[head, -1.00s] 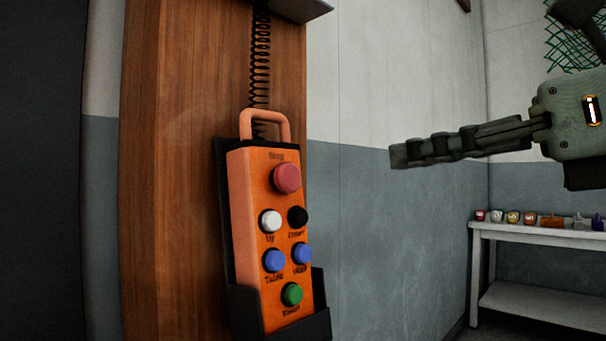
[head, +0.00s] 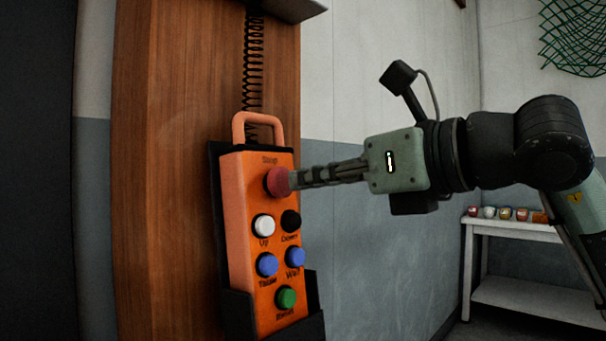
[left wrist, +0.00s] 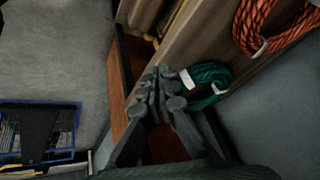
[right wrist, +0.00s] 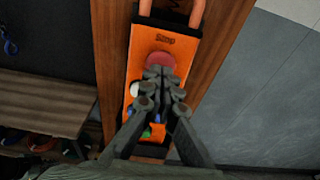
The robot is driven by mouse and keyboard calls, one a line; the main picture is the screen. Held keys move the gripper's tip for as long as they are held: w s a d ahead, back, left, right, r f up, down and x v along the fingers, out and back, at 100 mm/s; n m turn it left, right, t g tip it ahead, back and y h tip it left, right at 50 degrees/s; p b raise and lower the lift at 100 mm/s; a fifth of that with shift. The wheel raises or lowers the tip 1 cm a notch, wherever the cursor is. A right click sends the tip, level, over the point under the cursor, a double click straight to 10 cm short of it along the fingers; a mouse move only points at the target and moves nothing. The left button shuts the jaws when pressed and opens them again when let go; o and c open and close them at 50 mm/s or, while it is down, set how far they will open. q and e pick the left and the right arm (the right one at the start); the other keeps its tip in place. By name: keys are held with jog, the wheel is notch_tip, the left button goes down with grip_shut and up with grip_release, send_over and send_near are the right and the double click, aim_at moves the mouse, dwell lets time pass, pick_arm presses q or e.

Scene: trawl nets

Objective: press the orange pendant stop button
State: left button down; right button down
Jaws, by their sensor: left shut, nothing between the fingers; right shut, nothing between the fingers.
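The orange pendant (head: 236,200) sits upright in a black holder on a wooden post, under a coiled cord. Its red stop button (head: 276,182) is at the top, below the label "Stop". My right gripper (head: 292,180) is shut and empty, its fingertips at the right side of the red button's face; they look in contact, but I cannot tell whether it is pushed in. In the right wrist view the fingertips (right wrist: 160,73) overlap the lower edge of the red button (right wrist: 161,60). My left gripper (left wrist: 160,80) is shut and empty, away from the pendant.
White, black, blue and green buttons lie below the stop button. A white bench (head: 520,232) with small items stands at the right.

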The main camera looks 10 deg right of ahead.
pick_arm(q)
jog(key=shift+s+a+f, duration=0.1)
jog(key=shift+s+a, duration=0.25)
jog(key=shift+s, duration=0.15)
pick_arm(e)
jog(key=shift+w+a+f, duration=0.1)
jog(key=shift+w+a, duration=0.3)
jog(key=shift+w, duration=0.1)
